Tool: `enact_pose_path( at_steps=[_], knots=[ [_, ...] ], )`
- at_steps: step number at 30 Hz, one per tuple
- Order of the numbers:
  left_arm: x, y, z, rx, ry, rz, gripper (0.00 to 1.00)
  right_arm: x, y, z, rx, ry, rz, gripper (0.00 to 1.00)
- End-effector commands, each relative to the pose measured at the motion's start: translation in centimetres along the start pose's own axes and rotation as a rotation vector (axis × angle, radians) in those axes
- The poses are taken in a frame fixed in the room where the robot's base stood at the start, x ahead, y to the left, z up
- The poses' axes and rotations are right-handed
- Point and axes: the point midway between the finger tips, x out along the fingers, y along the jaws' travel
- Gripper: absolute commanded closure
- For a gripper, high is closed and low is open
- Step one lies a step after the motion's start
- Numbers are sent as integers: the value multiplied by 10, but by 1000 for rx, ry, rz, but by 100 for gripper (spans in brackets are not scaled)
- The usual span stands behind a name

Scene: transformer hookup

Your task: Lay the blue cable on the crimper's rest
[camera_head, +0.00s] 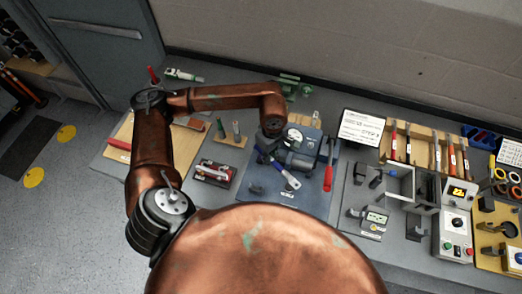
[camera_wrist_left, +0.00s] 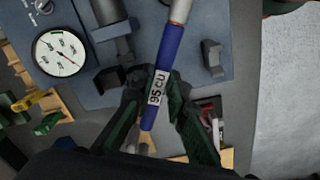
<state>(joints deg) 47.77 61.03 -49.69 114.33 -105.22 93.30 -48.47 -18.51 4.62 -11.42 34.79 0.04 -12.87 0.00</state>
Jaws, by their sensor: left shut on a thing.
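The blue cable (camera_wrist_left: 165,70), labelled "95 CU" and with a bare metal end, is between the fingers of my left gripper (camera_wrist_left: 153,92), which is shut on it. In the head view the cable (camera_head: 288,175) slants over the blue base plate (camera_head: 300,203) of the crimper (camera_head: 300,160). My left gripper (camera_head: 266,143) is largely hidden under its wrist there. In the left wrist view a grey notched bracket (camera_wrist_left: 212,62) stands on the plate, right of the cable and apart from it; I cannot tell if it is the rest. My right gripper is not in view.
A round gauge (camera_wrist_left: 60,52) sits on the crimper's plate. A red-handled tool (camera_head: 328,172) is at the plate's right. A red-and-black item (camera_head: 214,173) lies to the left. Racks, a white sign (camera_head: 361,128) and meters crowd the bench's right.

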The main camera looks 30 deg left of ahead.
Motion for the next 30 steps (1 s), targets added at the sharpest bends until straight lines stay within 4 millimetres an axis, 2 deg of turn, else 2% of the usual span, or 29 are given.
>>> enact_pose_path(
  at_steps=[1,4,9,12,21,25,30],
  knots=[
    [-9,-2,-1,-121,1,-1,100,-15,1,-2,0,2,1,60],
    [-13,-6,-3,-378,0,-2,100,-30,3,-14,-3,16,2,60],
    [-19,-12,-5,-811,2,-3,100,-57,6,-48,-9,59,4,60],
    [-23,-16,-7,-1065,4,-3,100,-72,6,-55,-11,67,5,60],
    [-32,-29,-10,-1765,7,-4,100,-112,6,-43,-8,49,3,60],
    [-32,-32,-11,-1958,8,-2,100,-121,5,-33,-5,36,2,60],
    [-32,-34,-11,-2076,8,-2,100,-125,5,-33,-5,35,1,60]
  ],
)
